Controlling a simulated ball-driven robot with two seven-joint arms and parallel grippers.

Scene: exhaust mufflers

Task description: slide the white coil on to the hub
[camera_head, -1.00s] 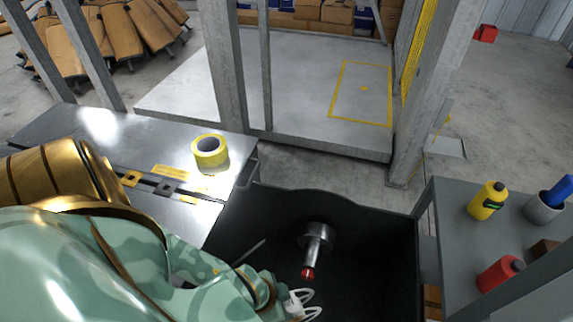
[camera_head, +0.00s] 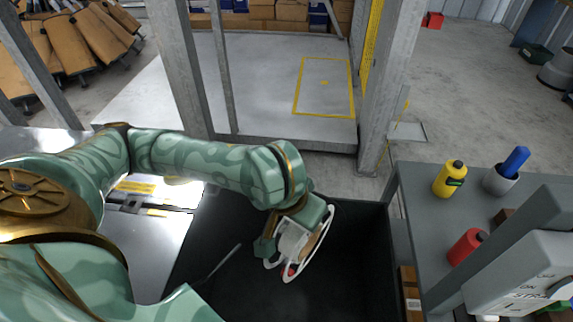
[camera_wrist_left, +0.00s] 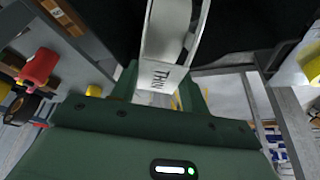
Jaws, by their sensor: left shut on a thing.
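The white coil (camera_head: 293,241) is between the fingers of my left gripper (camera_head: 287,234) in the head view, over the dark bin. Its thin white rims stand tilted, with a tan part between them. In the left wrist view the coil (camera_wrist_left: 165,75) is a pale band lettered "THIN", held between the green fingers (camera_wrist_left: 160,92). The red tip of the hub (camera_head: 290,270) shows by the coil's lower end; the rest of the hub is hidden behind the coil and gripper. I cannot tell whether the coil is around the hub or just in front of it. My right gripper is not in view.
The dark bin (camera_head: 345,285) surrounds the hub, with a thin rod (camera_head: 225,260) inside at left. A grey side table (camera_head: 415,200) at right bears a yellow bottle (camera_head: 449,180), a red bottle (camera_head: 467,246) and a cup (camera_head: 500,182). Metal posts (camera_head: 180,70) stand behind.

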